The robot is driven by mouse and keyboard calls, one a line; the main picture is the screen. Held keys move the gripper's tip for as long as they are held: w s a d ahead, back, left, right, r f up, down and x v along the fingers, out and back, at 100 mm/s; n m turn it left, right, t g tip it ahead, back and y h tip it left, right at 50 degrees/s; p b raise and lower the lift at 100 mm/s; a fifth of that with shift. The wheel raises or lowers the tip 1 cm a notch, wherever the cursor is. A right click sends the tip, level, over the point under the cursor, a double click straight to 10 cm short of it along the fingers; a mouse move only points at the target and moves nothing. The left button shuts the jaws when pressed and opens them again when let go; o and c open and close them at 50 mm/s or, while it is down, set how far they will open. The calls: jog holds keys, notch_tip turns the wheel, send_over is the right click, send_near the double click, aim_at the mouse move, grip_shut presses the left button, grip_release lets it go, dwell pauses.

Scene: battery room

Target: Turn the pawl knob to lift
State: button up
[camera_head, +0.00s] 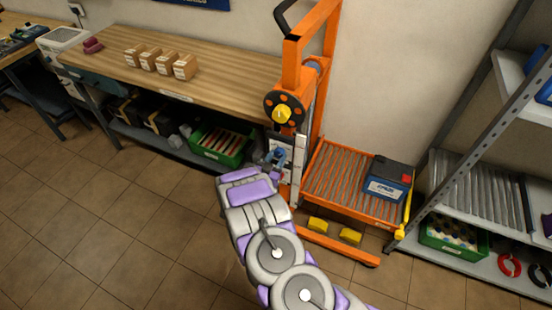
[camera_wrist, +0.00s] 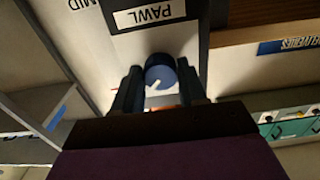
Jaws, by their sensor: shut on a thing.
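The blue pawl knob (camera_wrist: 160,70) is in the wrist view, below a white PAWL label (camera_wrist: 157,14) on a dark panel. My gripper (camera_wrist: 160,88) is shut on the knob, one dark finger on each side. In the head view my gripper (camera_head: 274,167) is at the front of the orange lift (camera_head: 293,65), below its black wheel with a yellow hub (camera_head: 283,111). The lift's roller platform (camera_head: 335,180) carries a blue battery (camera_head: 387,186).
A wooden workbench (camera_head: 215,75) with several small boxes stands left of the lift, a green crate (camera_head: 222,146) on its lower shelf. A metal rack (camera_head: 470,110) stands at the right. Yellow blocks (camera_head: 318,224) sit on the lift's base. The tiled floor at the left is clear.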

jog(key=c, duration=0.3)
jog(key=shift+a+n, duration=0.1)
jog(key=shift+n, duration=0.2)
jog(key=n+p, duration=0.2)
jog(key=shift+r+n, duration=0.1)
jog(key=shift+n, duration=0.2)
jog(key=n+p, duration=0.2)
jog(key=n, duration=0.3)
jog(key=shift+n, duration=0.3)
jog(key=n+p, duration=0.1)
jog(key=n, duration=0.8)
jog(key=shift+s, duration=0.1)
